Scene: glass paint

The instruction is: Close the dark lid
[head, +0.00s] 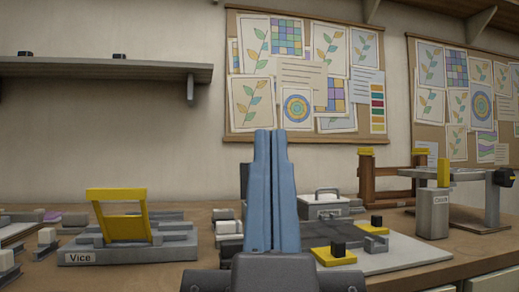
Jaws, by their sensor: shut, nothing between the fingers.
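My gripper (267,140) stands in the middle of the head view with its two long blue fingers pressed together, pointing up, and nothing between them. A dark upright panel (244,180) shows just left of the fingers, farther back on the bench; it may be the dark lid standing open, but the fingers hide most of it. A grey metal box (325,207) with a handle on top sits just right of the fingers, behind them. I cannot tell whether the dark panel belongs to this box. The fingers look apart from both, though depth is unclear.
A grey vice (130,256) with a yellow raised frame stands at left. At right are a low board (400,258) with yellow-and-black blocks, a brown wooden frame (380,185), a grey canister (433,213) and a metal stand (475,215). A shelf (110,70) hangs upper left.

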